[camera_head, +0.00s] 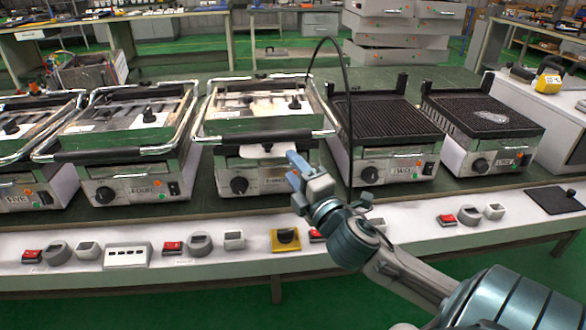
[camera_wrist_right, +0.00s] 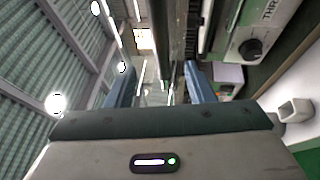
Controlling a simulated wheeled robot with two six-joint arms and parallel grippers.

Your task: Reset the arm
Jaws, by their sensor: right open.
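My right gripper (camera_head: 293,160) is in front of the middle grill (camera_head: 270,183), near the right half of its dark front handle bar (camera_head: 250,137). In the right wrist view, the gripper (camera_wrist_right: 162,78) has its two blue fingers apart with nothing clasped between them. The dark bar (camera_wrist_right: 170,35) runs down from the top of that view, in line with the gap and seemingly beyond the fingertips. I cannot tell if they touch. The grill's lid (camera_head: 258,105) is down. The label "THR..." and the knob (camera_wrist_right: 250,47) show at right. My left gripper is out of view.
Two more lidded grills (camera_head: 133,155) stand to the left, and two open ribbed grills (camera_head: 385,118) to the right. A front ledge (camera_head: 80,262) carries red switches, grey blocks and a yellow part (camera_head: 286,240). A black cable (camera_head: 347,100) arches beside my gripper.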

